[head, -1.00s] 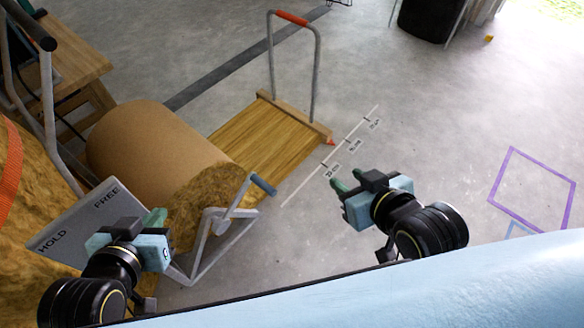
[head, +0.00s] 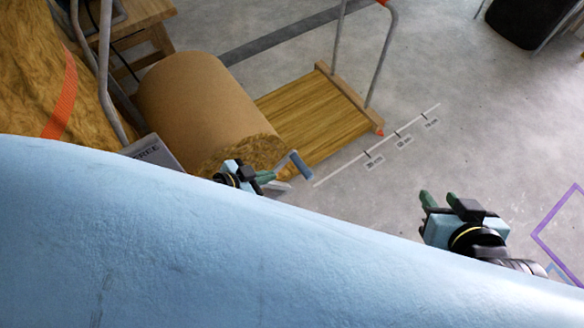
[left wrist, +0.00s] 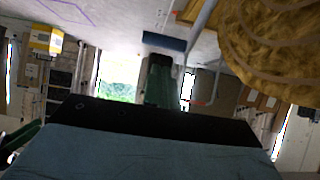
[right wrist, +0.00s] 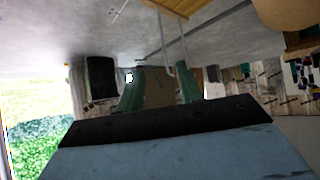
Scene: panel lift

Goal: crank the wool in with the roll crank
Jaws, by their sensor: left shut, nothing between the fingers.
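The wool roll (head: 195,105), wrapped in brown paper with a yellow wool end, lies left of centre. A flat strip of wool (head: 312,115) runs from it to a wooden bar (head: 350,98) with a grey hoop handle. The crank's blue-grey grip (head: 301,165) is at the roll's near end; most of the crank is hidden. My left gripper (head: 268,177) is shut and empty just left of the grip. The grip also shows in the left wrist view (left wrist: 164,41), beyond the fingers. My right gripper (head: 438,199) is open and empty over bare floor.
A grey panel (head: 155,152) with FREE on it stands left of the roll, partly hidden. A floor scale (head: 378,145) lies right of the strip. A purple floor outline (head: 560,218) is at right. My blue body covers the lower left. Floor between is clear.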

